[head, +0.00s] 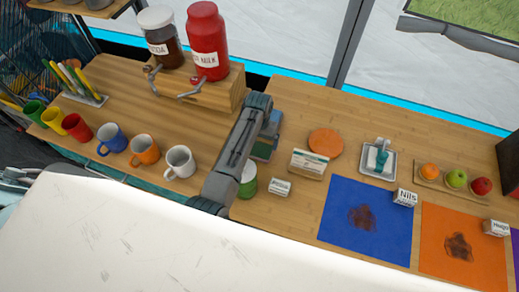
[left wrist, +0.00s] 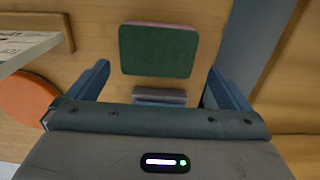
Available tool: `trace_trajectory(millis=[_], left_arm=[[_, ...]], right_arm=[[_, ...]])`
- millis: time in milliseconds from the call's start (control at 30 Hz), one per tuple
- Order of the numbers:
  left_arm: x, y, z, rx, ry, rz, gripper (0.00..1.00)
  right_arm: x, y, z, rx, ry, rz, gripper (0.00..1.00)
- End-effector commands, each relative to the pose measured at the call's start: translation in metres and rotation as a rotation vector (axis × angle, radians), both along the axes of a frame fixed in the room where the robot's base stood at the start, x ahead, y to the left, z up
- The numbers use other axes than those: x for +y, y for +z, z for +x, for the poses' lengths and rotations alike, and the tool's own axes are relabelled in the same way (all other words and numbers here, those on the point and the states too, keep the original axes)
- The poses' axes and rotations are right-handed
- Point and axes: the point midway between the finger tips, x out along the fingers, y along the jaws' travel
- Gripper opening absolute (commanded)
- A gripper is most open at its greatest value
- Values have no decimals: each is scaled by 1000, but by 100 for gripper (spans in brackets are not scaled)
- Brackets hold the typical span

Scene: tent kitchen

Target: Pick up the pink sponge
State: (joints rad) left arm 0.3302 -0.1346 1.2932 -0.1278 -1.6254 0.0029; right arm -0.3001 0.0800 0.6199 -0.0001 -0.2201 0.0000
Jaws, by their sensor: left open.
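The sponge shows in the left wrist view as a dark green rounded block (left wrist: 158,52) with a thin pink edge along its far side. It lies on the wooden counter. In the head view it is mostly hidden by my left arm, with a green part (head: 262,151) showing beside the gripper. My left gripper (left wrist: 156,82) is open, with its fingers on either side of the near end of the sponge's line and nothing between them that I can see gripped. In the head view the left gripper (head: 273,120) is over the counter. My right gripper is not in view.
An orange disc (head: 326,141) and a card holder (head: 309,162) stand right of the gripper. A green-and-white can (head: 248,181) stands close to my arm. A wooden dispenser stand (head: 205,91) with jars is at the left. Mugs line the left front.

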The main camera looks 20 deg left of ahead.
Motion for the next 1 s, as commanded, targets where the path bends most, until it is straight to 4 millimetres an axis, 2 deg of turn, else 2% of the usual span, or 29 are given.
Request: trace_trajectory(millis=[200,333,667,867,1000], left_arm=[[-3,-26,-8,5,-1,0,100],[-3,-43,-7,2,-1,1,100],[-3,-50,-7,0,0,0,100],[-3,-50,-7,0,0,0,65],[-3,-50,-7,0,0,0,64]], right_arm=[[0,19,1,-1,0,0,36],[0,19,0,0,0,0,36],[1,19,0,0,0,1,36],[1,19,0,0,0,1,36],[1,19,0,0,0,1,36]])
